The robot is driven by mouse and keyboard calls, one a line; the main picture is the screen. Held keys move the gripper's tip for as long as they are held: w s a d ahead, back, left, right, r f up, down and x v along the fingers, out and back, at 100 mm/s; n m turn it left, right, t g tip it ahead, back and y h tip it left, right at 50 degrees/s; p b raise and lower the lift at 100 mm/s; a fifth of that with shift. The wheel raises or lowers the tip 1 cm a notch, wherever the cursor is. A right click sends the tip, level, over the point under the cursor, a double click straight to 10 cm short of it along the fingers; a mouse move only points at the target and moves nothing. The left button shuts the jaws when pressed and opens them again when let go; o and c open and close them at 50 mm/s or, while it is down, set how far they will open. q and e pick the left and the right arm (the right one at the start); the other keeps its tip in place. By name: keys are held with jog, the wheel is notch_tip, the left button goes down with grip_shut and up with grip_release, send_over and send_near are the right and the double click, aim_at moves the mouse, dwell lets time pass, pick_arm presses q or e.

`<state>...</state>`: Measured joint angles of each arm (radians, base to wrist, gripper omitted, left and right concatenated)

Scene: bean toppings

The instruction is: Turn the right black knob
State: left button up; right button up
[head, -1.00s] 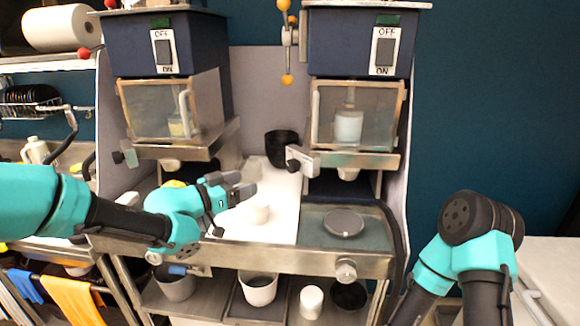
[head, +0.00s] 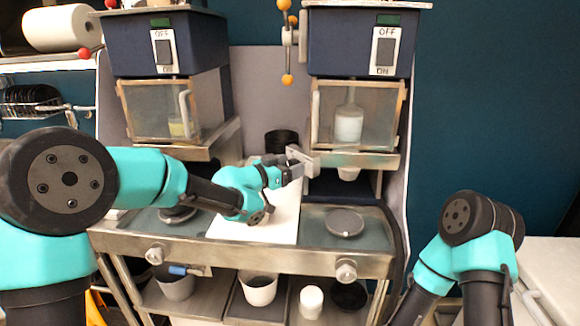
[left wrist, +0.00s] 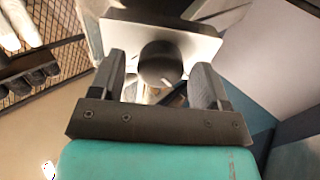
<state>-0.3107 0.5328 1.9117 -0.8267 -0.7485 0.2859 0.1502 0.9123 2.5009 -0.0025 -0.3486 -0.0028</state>
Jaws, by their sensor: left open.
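The right black knob (left wrist: 160,64) is round and sits on a metal plate (left wrist: 195,40) in the left wrist view. My left gripper (left wrist: 160,78) is open, with one finger on each side of the knob and visible gaps to both fingers. In the head view my left gripper (head: 288,168) is at the left end of the right machine's metal bracket (head: 304,160), and its fingers hide the knob there. My right arm stands at the lower right of the head view; its gripper is out of frame.
The right machine (head: 357,45) has a clear-fronted box with a white container (head: 348,125). The left machine (head: 155,45) stands across the gap. Black stacked bowls (head: 281,141) are behind my left gripper. A white board (head: 270,225) lies below it. A dark round lid (head: 344,222) is at right.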

pick_arm(q)
jog(key=shift+w+d, duration=0.15)
jog(key=shift+d, duration=0.05)
jog(key=c, duration=0.9)
